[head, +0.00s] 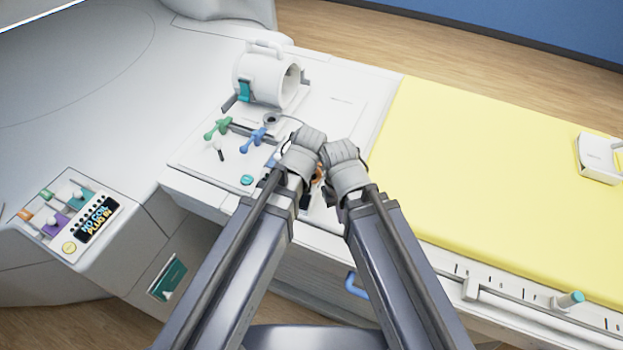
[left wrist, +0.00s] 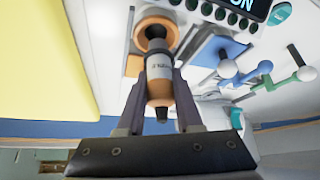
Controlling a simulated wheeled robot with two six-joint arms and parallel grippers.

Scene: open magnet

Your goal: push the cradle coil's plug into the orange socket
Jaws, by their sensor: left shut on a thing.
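The plug (left wrist: 158,86) has an orange body with a grey labelled band and dark ends. My left gripper (left wrist: 160,72) is shut on it in the left wrist view. The orange socket (left wrist: 141,33) is a ring just beyond the plug's front end. The front end overlaps the ring in the picture; I cannot tell if it is inside. The cradle coil (head: 262,80), a white hollow cylinder with a handle, stands on the table's white end. In the head view my wrists hide most of the plug and socket. My right gripper (head: 335,150) is beside the left; its jaws are hidden.
Green (head: 217,128) and blue (head: 253,138) T-shaped handles stand left of my grippers. A yellow mat (head: 480,170) covers the table to the right. The display (head: 97,219) on the console reads "NO COIL PLUG IN".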

